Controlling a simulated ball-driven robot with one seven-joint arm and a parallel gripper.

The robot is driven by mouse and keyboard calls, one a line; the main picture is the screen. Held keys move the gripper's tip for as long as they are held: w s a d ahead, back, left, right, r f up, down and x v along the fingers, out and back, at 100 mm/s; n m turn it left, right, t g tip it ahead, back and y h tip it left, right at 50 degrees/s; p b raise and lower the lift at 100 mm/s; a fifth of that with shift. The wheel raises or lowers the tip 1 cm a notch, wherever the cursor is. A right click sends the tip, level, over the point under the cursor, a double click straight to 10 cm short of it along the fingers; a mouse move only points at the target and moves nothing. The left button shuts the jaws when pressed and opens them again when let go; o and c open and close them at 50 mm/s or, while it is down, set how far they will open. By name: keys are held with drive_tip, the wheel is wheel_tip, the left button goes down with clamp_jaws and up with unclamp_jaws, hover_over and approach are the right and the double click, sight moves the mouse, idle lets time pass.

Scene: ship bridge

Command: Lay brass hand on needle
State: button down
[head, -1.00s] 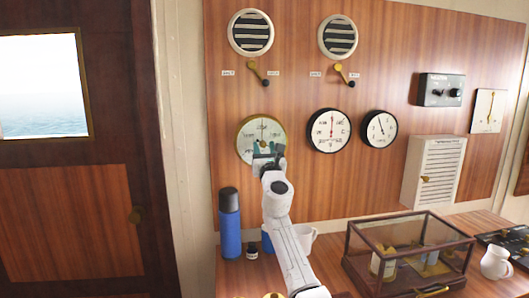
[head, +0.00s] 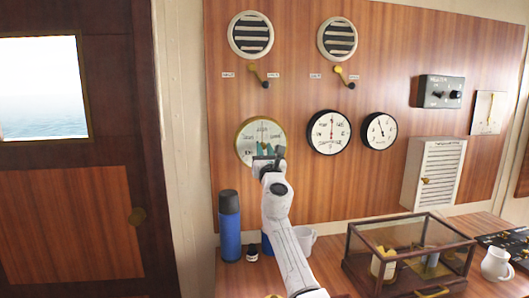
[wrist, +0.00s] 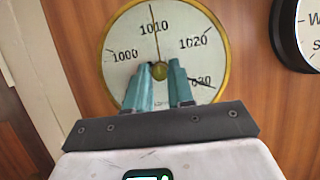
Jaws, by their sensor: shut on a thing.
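The barometer (head: 248,133) is a round pale dial with a brass rim on the wood panel, and it fills the top of the wrist view (wrist: 120,80). Its thin dark needle (wrist: 153,22) points almost straight up, near 1010. A small brass knob (wrist: 159,71) shows at the dial's centre. My gripper (wrist: 164,68) has its teal fingers drawn close together, shut on this knob. A thin dark hand (wrist: 202,83) reaches lower right towards 1030; I cannot tell if it is the brass hand. The fingers hide the lower middle of the dial. In the head view my gripper (head: 266,150) covers the dial's lower right.
Two black-rimmed dials (head: 328,132) hang right of the barometer. Above are two round vents (head: 250,36) with brass levers. Below, a blue flask (head: 230,226), a white mug (head: 308,238) and a glass case (head: 410,250) stand on the counter near my arm.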

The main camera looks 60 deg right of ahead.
drive_tip(key=shift+m, duration=0.3)
drive_tip(key=m+g, duration=0.3)
drive_tip(key=m, duration=0.4)
drive_tip(key=m+g, duration=0.3)
drive_tip(key=m, duration=0.4)
drive_tip(key=r+m+g+b, duration=0.1)
drive_tip(key=m+g, duration=0.1)
drive_tip(key=m, duration=0.6)
drive_tip(key=shift+w+a+g, duration=0.2)
drive_tip(key=shift+w+g, duration=0.05)
drive_tip(key=shift+g, duration=0.15)
drive_tip(key=m+y+p, duration=0.2)
drive_tip(key=m, duration=0.2)
drive_tip(key=shift+f+m, duration=0.15)
drive_tip(key=shift+m, duration=0.15)
drive_tip(key=c, duration=1)
unclamp_jaws()
drive_tip(key=shift+c, duration=0.2)
drive_tip(key=shift+a, duration=0.1)
